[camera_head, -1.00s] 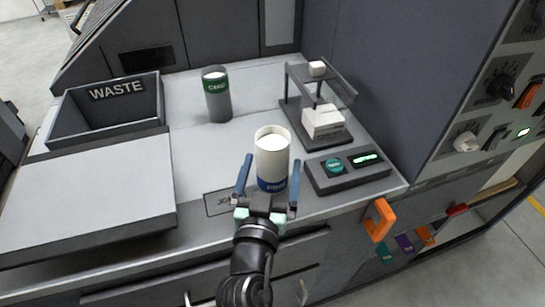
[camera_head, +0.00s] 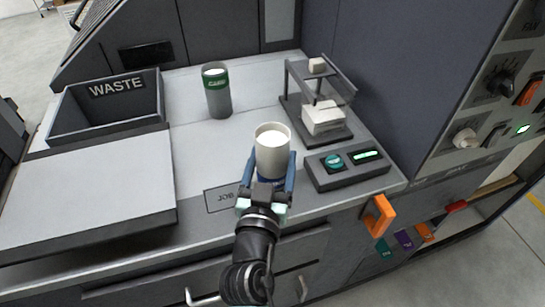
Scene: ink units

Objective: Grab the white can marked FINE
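The white can (camera_head: 272,158) is open-topped with pale contents and stands upright near the front of the worktop. A blue band circles its lower part, mostly hidden by my gripper; its lettering cannot be read. My gripper (camera_head: 269,172) reaches from the front, with one blue finger on each side of the can. Both fingers appear to press against its sides, so it looks shut on it. I cannot tell any gap under the can. A dark grey can (camera_head: 218,101) with a green band stands farther back left, its label too small to read surely.
A WASTE bin (camera_head: 108,128) stands at the back left, behind a pale raised board (camera_head: 88,192). A weighing stand (camera_head: 325,132) with white blocks and a button box (camera_head: 347,172) are close on the right. A JOB plate (camera_head: 222,198) lies at front.

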